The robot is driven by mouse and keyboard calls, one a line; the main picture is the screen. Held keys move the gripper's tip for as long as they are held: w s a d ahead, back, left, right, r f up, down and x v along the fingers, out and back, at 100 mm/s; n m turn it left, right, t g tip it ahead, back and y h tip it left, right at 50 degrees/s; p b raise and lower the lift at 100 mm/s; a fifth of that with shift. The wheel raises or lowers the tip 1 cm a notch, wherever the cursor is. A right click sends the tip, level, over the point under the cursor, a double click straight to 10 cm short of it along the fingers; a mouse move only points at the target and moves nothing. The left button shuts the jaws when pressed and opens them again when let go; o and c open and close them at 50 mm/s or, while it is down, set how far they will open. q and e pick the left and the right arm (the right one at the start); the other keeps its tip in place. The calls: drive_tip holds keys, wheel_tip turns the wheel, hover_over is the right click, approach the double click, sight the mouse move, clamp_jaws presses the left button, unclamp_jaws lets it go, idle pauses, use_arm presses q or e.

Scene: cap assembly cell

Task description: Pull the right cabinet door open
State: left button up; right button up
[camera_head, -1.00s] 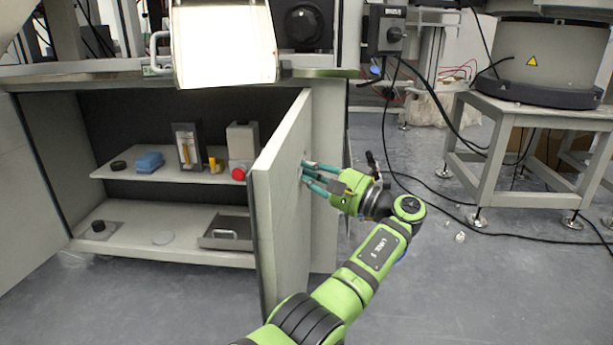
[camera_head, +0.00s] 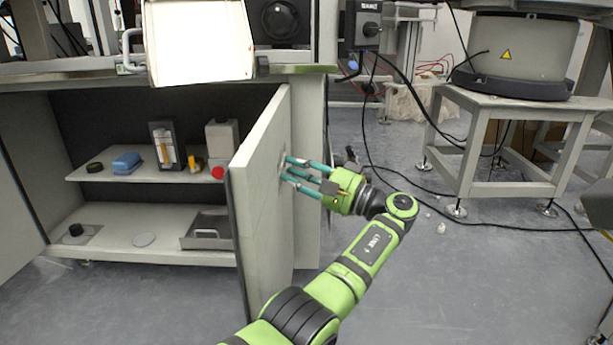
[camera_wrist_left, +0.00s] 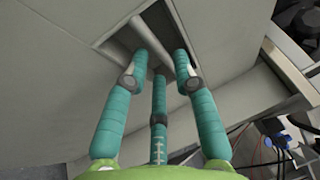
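The right cabinet door (camera_head: 262,205) stands ajar, swung out toward me at a steep angle to the cabinet front. My left gripper (camera_head: 288,170) is at the door's outer face, on its right side. In the left wrist view its three teal fingers (camera_wrist_left: 160,75) are spread apart in front of a recess in the door. A grey handle bar (camera_wrist_left: 140,35) crosses this recess and shows between the fingertips. The fingers do not look closed on it; contact is hard to judge. My right gripper is not in view.
A stand (camera_head: 470,150) with cables on the floor is at the right.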

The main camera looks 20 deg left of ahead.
use_arm(q)
drive_tip(key=shift+s+d+f, duration=0.1)
drive_tip(key=shift+d+f, duration=0.1)
drive_tip(key=shift+d, duration=1)
drive_tip(key=shift+d+f, duration=0.2)
drive_tip(key=shift+d, duration=1)
